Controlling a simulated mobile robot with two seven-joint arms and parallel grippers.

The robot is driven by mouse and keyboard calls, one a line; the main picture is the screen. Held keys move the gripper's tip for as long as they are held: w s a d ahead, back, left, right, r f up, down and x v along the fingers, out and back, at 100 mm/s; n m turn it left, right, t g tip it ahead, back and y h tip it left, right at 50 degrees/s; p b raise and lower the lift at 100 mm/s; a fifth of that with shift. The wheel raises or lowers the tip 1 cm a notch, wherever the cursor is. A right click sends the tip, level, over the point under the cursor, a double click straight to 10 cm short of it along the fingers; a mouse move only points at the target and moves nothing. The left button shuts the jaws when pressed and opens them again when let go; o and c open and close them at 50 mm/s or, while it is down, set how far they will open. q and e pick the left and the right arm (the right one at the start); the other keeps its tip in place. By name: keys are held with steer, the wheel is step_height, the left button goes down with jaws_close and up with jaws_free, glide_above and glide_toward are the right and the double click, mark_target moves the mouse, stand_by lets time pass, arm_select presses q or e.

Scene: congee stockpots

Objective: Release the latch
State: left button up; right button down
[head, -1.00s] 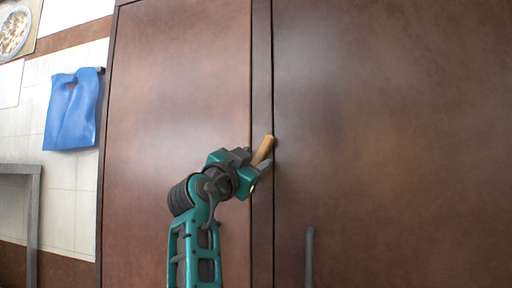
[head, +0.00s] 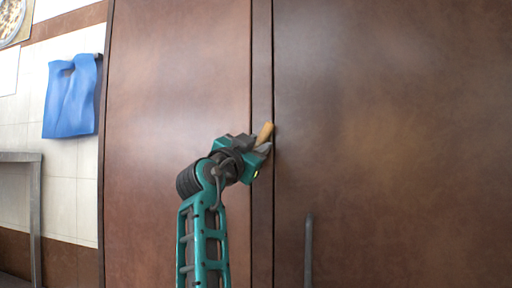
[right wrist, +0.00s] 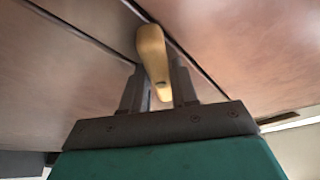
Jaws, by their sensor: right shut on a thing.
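The latch (head: 265,132) is a small tan, wooden-looking lever on the dark strip between two brown door panels in the head view. It is tilted, its upper end leaning right. In the right wrist view the latch (right wrist: 152,55) stands between the fingers. My right gripper (head: 258,146) is shut on the latch, with its fingers at the lever's lower part. It also shows in the right wrist view (right wrist: 160,88). The lever's pivot is hard to make out. My left gripper is not in view.
A brown door panel (head: 390,110) fills the right side, with a grey vertical handle (head: 309,250) low on it. Another panel (head: 175,80) is on the left.

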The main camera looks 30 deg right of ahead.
steer(key=shift+n, duration=0.4)
steer(key=shift+n+t+p, duration=0.35)
steer(key=shift+n+t, duration=0.25)
steer(key=shift+n, duration=0.2)
steer(key=shift+s+n+t+p, duration=0.1)
steer(key=shift+n+t+p, duration=0.3)
steer(key=shift+n, duration=0.6)
steer(key=shift+d+n+t+y+p, duration=0.1)
steer(key=shift+n+t+y+p, duration=0.4)
steer(key=shift+n, duration=0.5)
steer(key=shift+n+t+y+p, duration=0.3)
steer(key=shift+n+t+p, duration=0.25)
steer(key=shift+n, duration=0.45)
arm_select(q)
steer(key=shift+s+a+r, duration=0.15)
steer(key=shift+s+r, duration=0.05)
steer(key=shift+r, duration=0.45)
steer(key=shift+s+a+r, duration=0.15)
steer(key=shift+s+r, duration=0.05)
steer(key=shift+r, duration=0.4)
arm_select(e)
steer(key=shift+n, duration=0.4)
steer(key=c, duration=1)
jaws_free()
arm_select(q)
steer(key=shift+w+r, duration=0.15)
arm_select(e)
steer(key=shift+o, duration=0.2)
